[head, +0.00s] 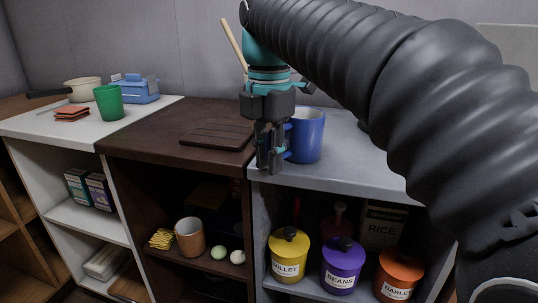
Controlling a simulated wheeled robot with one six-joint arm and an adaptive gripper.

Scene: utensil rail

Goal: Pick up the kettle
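I cannot make out a kettle in the head view; my arm covers much of the right side. My gripper (269,163) points down at the front left edge of the grey counter (343,175), just left of a blue mug-like vessel (309,136). Its fingers look close together and overlap the vessel's left side, where a handle may be. I cannot tell whether they touch it or hold anything. A sliver of something dark (363,126) shows right of the blue vessel, mostly hidden by my arm.
A dark board (217,135) lies on the brown counter. A green cup (109,103), pan (83,90) and blue dish (136,88) stand on the white counter. Shelves below hold millet (288,256), beans (342,266) and orange (398,275) canisters and a brown cup (190,237).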

